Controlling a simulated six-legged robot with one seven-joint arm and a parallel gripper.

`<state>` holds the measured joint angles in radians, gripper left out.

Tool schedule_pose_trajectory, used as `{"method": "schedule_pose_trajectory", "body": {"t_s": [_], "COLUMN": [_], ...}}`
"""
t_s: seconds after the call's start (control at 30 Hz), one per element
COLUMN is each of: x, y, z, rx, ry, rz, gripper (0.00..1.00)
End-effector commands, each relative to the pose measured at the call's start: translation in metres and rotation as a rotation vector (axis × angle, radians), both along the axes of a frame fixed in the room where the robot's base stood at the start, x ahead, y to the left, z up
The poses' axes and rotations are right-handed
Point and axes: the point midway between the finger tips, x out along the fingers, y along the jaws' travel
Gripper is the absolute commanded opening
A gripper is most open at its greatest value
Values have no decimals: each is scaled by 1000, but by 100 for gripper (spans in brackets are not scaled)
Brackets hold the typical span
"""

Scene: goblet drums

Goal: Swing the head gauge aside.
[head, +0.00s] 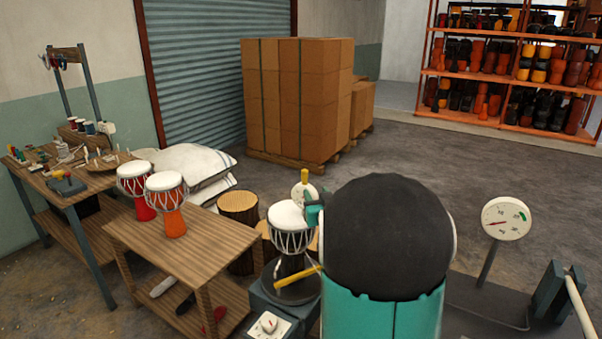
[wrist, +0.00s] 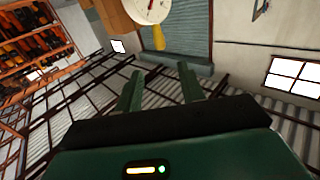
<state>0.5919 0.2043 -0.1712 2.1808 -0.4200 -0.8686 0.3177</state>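The head gauge (head: 305,193) is a small white dial with a yellow tab (head: 304,175) on top, standing just behind the white-headed drum (head: 290,219). In the wrist view the gauge's dial (wrist: 150,8) is cut off by the top edge, and its yellow tab (wrist: 158,38) points toward my fingers. My gripper (wrist: 160,72) is open, with two green fingers apart and nothing between them. The tab appears beyond the fingertips, not between them. In the head view a small teal part of my gripper (head: 314,213) shows beside the drum; my arm hides the rest.
The drum stands on a dark round plate with a yellow lever (head: 302,280). A wooden table (head: 185,240) holds a red and an orange drum at left. A larger dial on a post (head: 506,218) stands at right. Stacked cartons (head: 295,100) are behind, with open floor to their right.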

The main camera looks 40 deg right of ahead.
Motion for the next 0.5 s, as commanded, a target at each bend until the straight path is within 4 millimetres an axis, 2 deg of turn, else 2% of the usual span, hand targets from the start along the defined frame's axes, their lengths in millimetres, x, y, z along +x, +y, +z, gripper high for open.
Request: {"method": "schedule_pose_trajectory", "body": {"t_s": [0.17,0.5], "x": [11,68], "y": [-7,-35], "z": [-1,-1], "rx": [-1,0], "ry": [0,1], "rz": [2,1], "gripper": [39,39]}}
